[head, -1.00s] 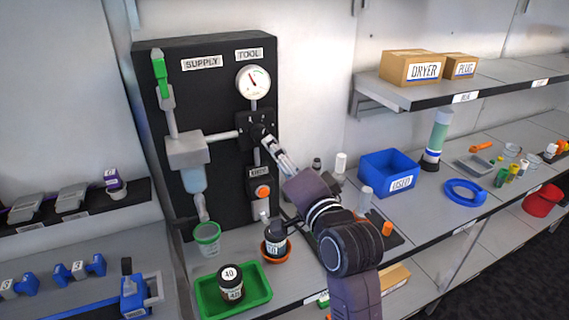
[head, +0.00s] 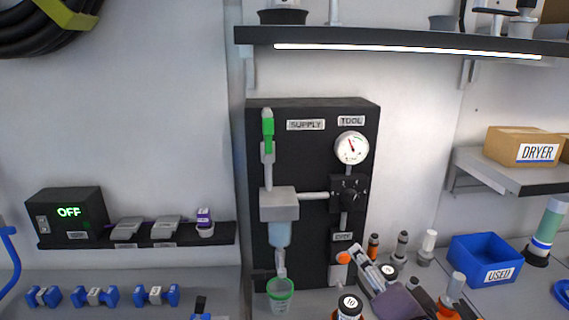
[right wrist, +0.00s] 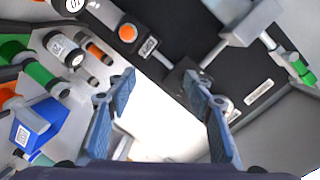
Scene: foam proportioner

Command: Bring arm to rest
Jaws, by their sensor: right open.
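The black knob (head: 350,193) on the panel is clear of the gripper. The gauge (head: 351,148) above it has a red needle. My left gripper is not in view.
A green-rimmed cup (head: 281,294) stands under the supply spout. Several bottles, including one marked 10 (head: 349,306), stand close around my right arm. A blue USED bin (head: 484,260) is to the right. A lit shelf (head: 400,38) runs above the panel. An OFF display box (head: 68,214) stands left.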

